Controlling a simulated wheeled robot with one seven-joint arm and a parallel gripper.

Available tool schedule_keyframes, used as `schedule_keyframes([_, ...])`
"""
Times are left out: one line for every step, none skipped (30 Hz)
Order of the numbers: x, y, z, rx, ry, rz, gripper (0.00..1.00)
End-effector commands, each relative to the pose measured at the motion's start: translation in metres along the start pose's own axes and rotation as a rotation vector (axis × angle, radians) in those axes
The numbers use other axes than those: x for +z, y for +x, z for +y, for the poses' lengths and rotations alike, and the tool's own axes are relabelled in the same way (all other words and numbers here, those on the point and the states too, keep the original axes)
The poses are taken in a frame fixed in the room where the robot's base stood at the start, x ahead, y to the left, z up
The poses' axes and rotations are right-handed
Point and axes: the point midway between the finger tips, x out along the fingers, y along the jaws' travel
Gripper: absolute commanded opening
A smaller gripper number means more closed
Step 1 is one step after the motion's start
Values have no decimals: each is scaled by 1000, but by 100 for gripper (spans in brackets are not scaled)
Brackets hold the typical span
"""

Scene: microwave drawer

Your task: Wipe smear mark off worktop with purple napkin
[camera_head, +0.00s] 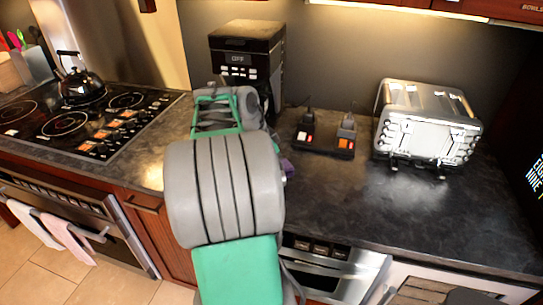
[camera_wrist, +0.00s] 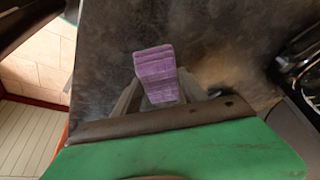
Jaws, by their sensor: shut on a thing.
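The purple napkin (camera_wrist: 155,62) is a folded block between the fingers of my gripper (camera_wrist: 160,92) in the wrist view. My gripper is shut on it, and its far end sticks out past the fingers over the dark worktop (camera_wrist: 215,40). I cannot tell whether the napkin touches the surface. In the head view my arm hides the gripper, and only a small purple bit of napkin (camera_head: 287,166) shows beside it. The dark mottled worktop (camera_head: 340,205) runs to the right. I cannot pick out a smear mark for sure in either view.
A black coffee machine (camera_head: 247,50) stands behind my arm. A black tray with two small devices (camera_head: 325,140) and a silver toaster (camera_head: 428,125) stand at the back right. A hob with a kettle (camera_head: 82,85) is at the left. The front right worktop is clear.

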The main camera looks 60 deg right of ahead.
Motion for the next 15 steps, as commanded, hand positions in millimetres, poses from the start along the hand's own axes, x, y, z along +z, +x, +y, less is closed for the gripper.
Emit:
schedule_keyframes([-3,-8,0,-1,0,0,11])
schedule_keyframes([-4,-11,-1,-2,-1,1,11])
schedule_keyframes([-5,-15,-1,-2,-2,1,11])
schedule_keyframes([-6,-17,-1,-3,-2,1,11])
schedule_keyframes([-6,-20,-1,-3,-2,1,11])
schedule_keyframes([-7,-24,-1,-4,-4,1,11])
schedule_keyframes([-8,-26,-2,-4,-5,1,11])
schedule_keyframes([-8,-29,-2,-4,-5,1,11])
schedule_keyframes([-9,-32,-2,-5,-6,1,11])
schedule_keyframes([-10,-34,-2,-5,-7,1,11])
schedule_keyframes([-10,-36,-2,-5,-7,1,11])
schedule_keyframes([-11,-38,-2,-5,-8,1,11])
schedule_keyframes([-11,-39,-2,-5,-8,1,11])
schedule_keyframes([-11,-39,-2,-5,-8,1,11])
schedule_keyframes([-11,-40,-2,-5,-9,1,11])
